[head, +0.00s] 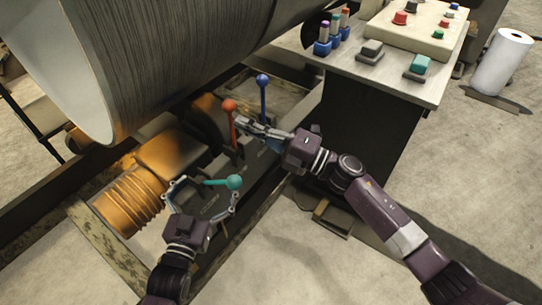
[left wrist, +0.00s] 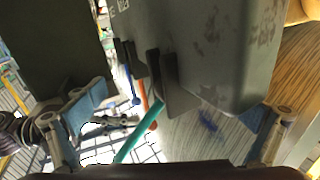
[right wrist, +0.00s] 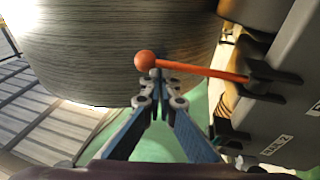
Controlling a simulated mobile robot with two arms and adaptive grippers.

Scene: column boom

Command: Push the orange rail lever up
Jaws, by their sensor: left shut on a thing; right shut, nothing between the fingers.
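The orange rail lever stands upright in the head view, its ball (head: 229,106) at the top. In the right wrist view its shaft (right wrist: 205,70) runs right from the ball to a dark slot. My right gripper (head: 240,123) is shut and empty beside the shaft, just under the ball. In the right wrist view its tips (right wrist: 158,80) lie close to the shaft; I cannot tell whether they touch. My left gripper (head: 206,192) has its fingers spread across the grey lever housing (left wrist: 215,55), by the teal lever (head: 233,182), which lies nearly level.
A blue lever (head: 262,82) stands upright just beyond the orange one. An orange motor (head: 150,170) sits at left. A control desk (head: 430,90) with buttons stands at right. Open floor lies in front.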

